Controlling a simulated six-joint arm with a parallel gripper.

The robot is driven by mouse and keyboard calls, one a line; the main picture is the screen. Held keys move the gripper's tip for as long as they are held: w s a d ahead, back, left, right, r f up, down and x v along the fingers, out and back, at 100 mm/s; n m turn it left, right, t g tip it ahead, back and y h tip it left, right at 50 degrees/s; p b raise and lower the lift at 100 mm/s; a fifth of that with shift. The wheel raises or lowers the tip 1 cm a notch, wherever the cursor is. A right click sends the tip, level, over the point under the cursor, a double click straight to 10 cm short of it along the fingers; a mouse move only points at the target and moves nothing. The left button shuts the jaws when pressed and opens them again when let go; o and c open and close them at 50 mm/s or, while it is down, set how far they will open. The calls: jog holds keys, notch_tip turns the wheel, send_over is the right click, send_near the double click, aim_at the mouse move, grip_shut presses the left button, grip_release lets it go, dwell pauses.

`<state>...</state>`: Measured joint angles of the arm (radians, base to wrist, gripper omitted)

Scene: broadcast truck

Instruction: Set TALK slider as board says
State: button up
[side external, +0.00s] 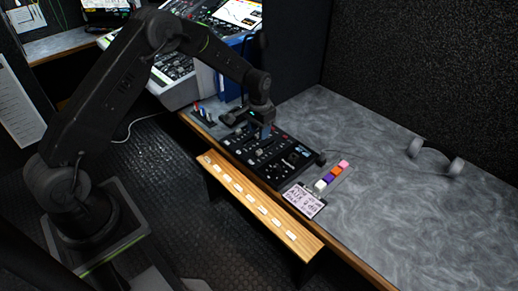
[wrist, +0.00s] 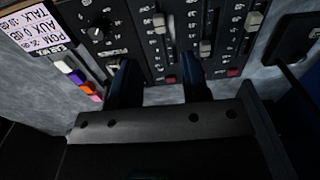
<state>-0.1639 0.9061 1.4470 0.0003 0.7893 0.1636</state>
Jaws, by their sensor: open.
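The black mixer panel (side external: 268,158) lies on the grey desk, with several sliders in slots. In the wrist view, slider caps show at a left slot (wrist: 158,22), a middle slot (wrist: 205,48) and a right slot (wrist: 254,20). I cannot read which slider is TALK. The white board (side external: 303,200) lies at the panel's near right end. In the wrist view the board (wrist: 35,30) shows lines for PGM, AUX and TALK; the TALK value is cut off or unclear. My gripper (side external: 264,131) is over the panel; its two fingers (wrist: 158,65) are apart with nothing held.
White, purple, orange and pink blocks (side external: 336,171) stand in a row beside the board. Headphones (side external: 436,155) lie on the desk at right. A wooden ledge (side external: 255,205) with white labels runs along the front. The right part of the desk is mostly clear.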

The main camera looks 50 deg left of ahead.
aim_at(259, 151)
notch_tip(259, 151, down, 9)
jog(key=shift+r, duration=0.1)
jog(key=shift+c, duration=0.3)
grip_shut()
dwell(0.5)
